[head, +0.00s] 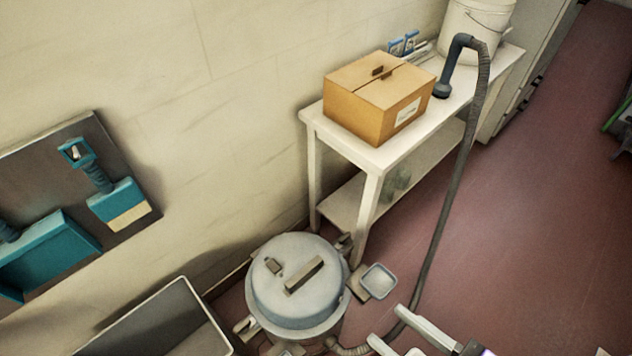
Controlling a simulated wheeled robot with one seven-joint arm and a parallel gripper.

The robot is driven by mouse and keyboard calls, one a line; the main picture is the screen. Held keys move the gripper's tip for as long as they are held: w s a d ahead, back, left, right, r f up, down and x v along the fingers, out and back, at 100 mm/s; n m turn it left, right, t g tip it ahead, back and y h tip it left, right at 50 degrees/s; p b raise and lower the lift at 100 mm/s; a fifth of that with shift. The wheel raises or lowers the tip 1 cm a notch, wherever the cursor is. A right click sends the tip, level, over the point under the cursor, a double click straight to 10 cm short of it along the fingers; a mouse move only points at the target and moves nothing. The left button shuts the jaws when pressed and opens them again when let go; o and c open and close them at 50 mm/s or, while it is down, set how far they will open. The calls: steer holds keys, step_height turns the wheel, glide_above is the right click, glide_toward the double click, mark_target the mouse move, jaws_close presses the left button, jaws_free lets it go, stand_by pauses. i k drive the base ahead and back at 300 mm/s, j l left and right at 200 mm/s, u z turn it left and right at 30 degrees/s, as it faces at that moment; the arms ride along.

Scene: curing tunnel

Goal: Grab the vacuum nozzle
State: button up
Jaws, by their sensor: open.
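The vacuum nozzle (454,65) is a dark blue-grey bent tube with a flared foot. It stands on the white table, foot down, between the cardboard box and the white bucket. A dark ribbed hose (447,205) runs from its top over the table's front edge and down toward the grey vacuum canister (297,283) on the floor. My gripper (386,324) shows at the bottom edge with its two pale fingers apart and nothing seen between them. It is well away from the nozzle, near the hose's lower end. Part of my gripper is cut off by the frame.
The cardboard box (378,97) sits left of the nozzle on the white table (383,152); the white bucket (473,27) stands behind it. A grey open bin (167,322) is at the lower left.

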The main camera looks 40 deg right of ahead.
mark_target(441, 90)
steer(key=z, duration=1.45)
steer(key=i+l+u, duration=0.25)
steer(key=i+u, duration=0.2)
steer(key=i+l+u, duration=0.3)
steer(key=u, duration=0.15)
steer(key=i+l+u, duration=0.25)
steer(key=l+u, duration=0.2)
steer(key=l, duration=0.15)
